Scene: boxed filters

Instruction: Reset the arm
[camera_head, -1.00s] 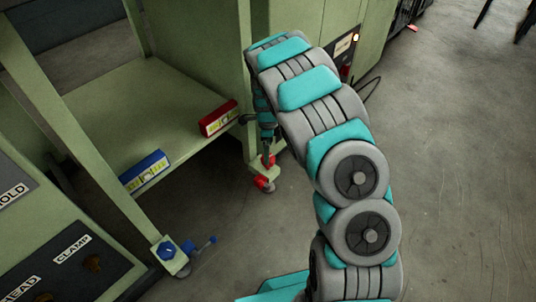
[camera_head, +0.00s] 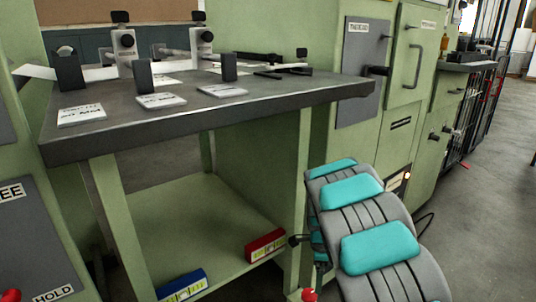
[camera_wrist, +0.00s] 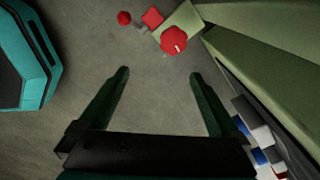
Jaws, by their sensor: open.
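My gripper (camera_wrist: 159,73) is open and empty in the wrist view, its two dark green fingers spread over bare grey floor. In the head view my teal and grey arm reaches in from the lower right, beside the green table, and mostly hides the gripper. A red box (camera_head: 265,245) lies on the table's lower shelf, near its right leg. A blue box (camera_head: 182,286) lies at the shelf's front, cut by the picture's bottom edge. Both are apart from the gripper.
The grey tabletop (camera_head: 130,132) carries black holders, white labels and small instruments. A green cabinet (camera_head: 400,95) stands behind my arm. A red knob (camera_wrist: 173,40) at a leg's foot is just beyond the fingers. Open floor (camera_head: 490,210) lies to the right.

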